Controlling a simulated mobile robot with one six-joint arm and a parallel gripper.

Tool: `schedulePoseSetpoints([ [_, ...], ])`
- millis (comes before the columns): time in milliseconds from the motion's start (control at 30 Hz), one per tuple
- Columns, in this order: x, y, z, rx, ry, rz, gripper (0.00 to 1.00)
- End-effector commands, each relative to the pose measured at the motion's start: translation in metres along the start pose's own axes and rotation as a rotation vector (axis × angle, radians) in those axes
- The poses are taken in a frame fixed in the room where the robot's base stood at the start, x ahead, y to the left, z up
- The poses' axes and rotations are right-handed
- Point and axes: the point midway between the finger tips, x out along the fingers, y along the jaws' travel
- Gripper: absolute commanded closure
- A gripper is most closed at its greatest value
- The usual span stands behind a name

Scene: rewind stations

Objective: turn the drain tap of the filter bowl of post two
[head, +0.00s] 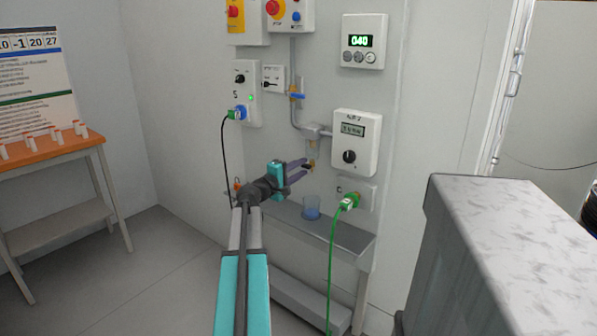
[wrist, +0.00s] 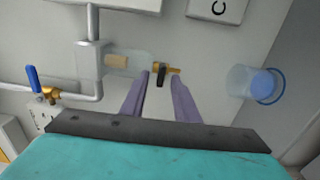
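The filter bowl (head: 312,148) hangs under a grey pipe fitting on the wall panel. In the wrist view the clear bowl (wrist: 138,62), with a tan element inside, appears sideways. Its brass drain tap (wrist: 173,69) has a black lever (wrist: 162,75). My gripper (head: 304,167) is at the bowl's lower end. In the wrist view its purple fingers (wrist: 161,78) are apart, with the black lever showing between their tips. I cannot tell whether either finger touches it.
A clear blue cup (head: 311,208) stands on the grey shelf (head: 338,238) below. A green plug (head: 349,201) and its cable hang at right. A blue-handled valve (wrist: 33,78) is on the pipe. A grey cabinet (head: 470,250) stands close at right.

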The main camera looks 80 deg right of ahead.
Motion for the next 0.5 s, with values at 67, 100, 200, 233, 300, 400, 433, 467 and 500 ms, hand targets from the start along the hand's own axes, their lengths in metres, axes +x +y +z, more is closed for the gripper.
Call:
schedulePoseSetpoints([
  [67,0.0,0.0,0.0,0.001,-0.001,-0.001,0.72],
  [100,-0.001,0.0,0.001,0.001,-0.001,-0.001,0.72],
  [200,-0.004,-0.001,0.001,0.001,-0.001,-0.001,0.72],
  [233,-0.005,-0.001,0.001,0.001,-0.001,-0.001,0.72],
  [300,-0.01,-0.001,0.001,0.001,-0.001,-0.001,0.72],
  [400,-0.019,-0.001,0.001,0.001,0.0,-0.001,0.72],
  [433,-0.022,0.0,0.001,0.001,0.001,-0.001,0.72],
  [467,-0.025,0.0,0.001,0.001,0.001,-0.001,0.72],
  [500,-0.03,0.0,0.001,0.001,0.0,-0.001,0.72],
])
